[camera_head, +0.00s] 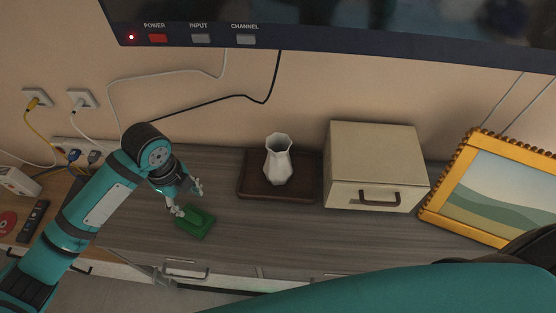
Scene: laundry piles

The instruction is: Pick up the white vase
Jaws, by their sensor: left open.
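The white vase (277,164) stands upright on a dark brown tray (308,188) on the grey wooden cabinet top. It has a faceted body and an open top. My left gripper (188,200) is open, to the left of the vase and apart from it. It is over or beside a green object (195,223) on the cabinet top; I cannot tell if they touch. My right gripper is not in view; a teal arm link of mine crosses the lower right.
A cream box (372,165) with a handle stands right of the tray. A gold picture frame (452,216) leans farther right. A television (330,38) hangs above. Cables and outlets (80,100) are at the left, with a remote (33,220). Bare cabinet top lies in front of the tray.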

